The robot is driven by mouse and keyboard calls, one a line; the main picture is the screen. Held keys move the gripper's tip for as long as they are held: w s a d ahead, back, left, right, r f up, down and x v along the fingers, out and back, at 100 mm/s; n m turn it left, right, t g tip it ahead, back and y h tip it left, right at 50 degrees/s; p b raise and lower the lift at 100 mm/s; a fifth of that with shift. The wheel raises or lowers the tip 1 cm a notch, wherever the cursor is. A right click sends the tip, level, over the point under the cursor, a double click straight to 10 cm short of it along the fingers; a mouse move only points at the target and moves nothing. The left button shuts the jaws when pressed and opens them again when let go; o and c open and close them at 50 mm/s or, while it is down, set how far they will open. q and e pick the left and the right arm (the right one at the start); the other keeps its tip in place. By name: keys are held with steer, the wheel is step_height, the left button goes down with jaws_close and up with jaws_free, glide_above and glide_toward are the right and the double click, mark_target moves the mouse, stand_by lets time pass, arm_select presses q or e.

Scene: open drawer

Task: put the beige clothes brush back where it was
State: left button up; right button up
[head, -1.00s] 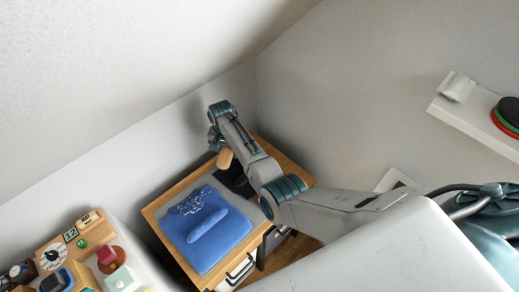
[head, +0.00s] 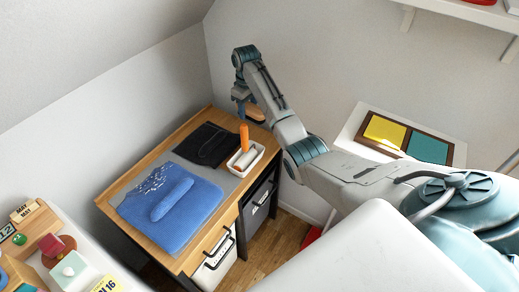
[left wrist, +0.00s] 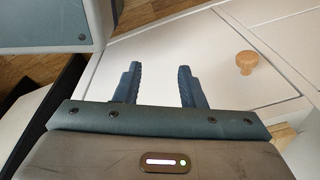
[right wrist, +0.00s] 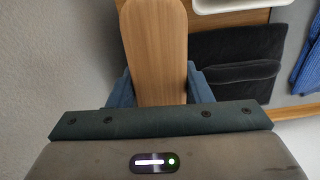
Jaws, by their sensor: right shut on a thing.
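The beige clothes brush (head: 250,113) is in my right gripper (head: 243,94), above the far corner of the wooden table (head: 195,112). In the right wrist view the brush (right wrist: 155,40) shows as a long rounded wooden piece, with the fingers of my right gripper (right wrist: 160,86) on both sides of it. Its underside is hidden there. My left gripper (left wrist: 158,78) shows only in the left wrist view, open and empty in front of a white drawer front (left wrist: 180,60).
The table holds a grey mat (head: 228,184), a folded blue garment (head: 203,206), a folded black cloth (head: 207,146) and a white tray (head: 250,168) with an orange-handled roller (head: 244,140). Bins stand underneath. A shelf with yellow and teal panels (head: 385,132) is at right.

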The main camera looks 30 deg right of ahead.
mark_target(254, 135)
steer(key=shift+s+d+f+n+b, duration=0.1)
steer(key=shift+s+d+n+b, duration=0.2)
steer(key=shift+s+d+n, duration=0.25)
step_height(254, 135, down, 10)
steer(key=shift+d+r, duration=0.1)
steer(key=shift+d, duration=0.05)
steer(key=o, duration=0.6)
step_height(254, 135, up, 12)
steer(key=shift+r, duration=0.1)
stand_by(0.4)
